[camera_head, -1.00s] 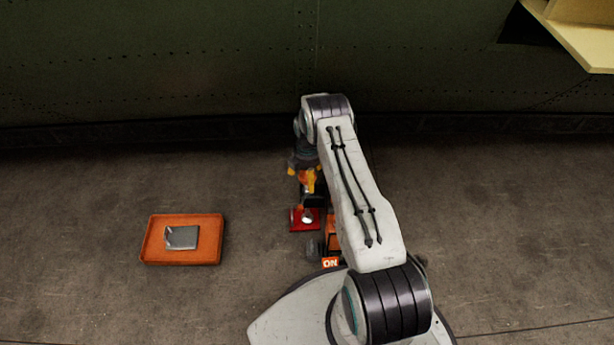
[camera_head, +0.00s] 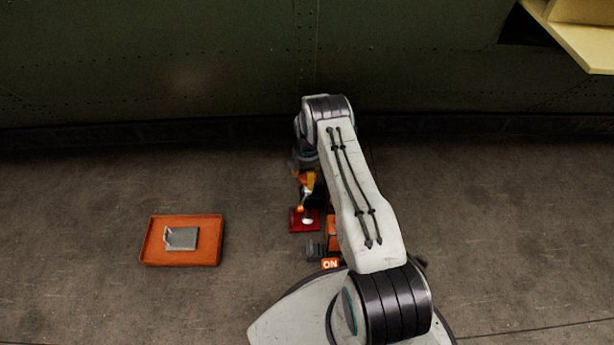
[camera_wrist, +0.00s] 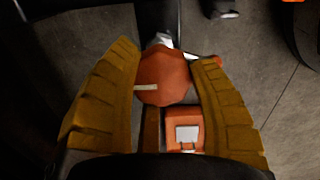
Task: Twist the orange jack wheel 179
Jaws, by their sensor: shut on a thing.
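The orange jack wheel (camera_wrist: 163,76) is in the wrist view, a faceted round knob with a pale stripe on its left side. My gripper (camera_wrist: 166,72) is shut on it, with one yellow-brown finger on each side. In the head view my gripper (camera_head: 306,184) points down below the end of my arm, just above a red base plate (camera_head: 298,225). My arm and gripper hide most of the wheel in the head view.
An orange tray (camera_head: 152,254) with a grey metal piece (camera_head: 182,238) lies on the floor to the left. An orange box with an "ON" label (camera_head: 330,263) is beside my arm. A dark green riveted wall (camera_head: 180,60) stands behind.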

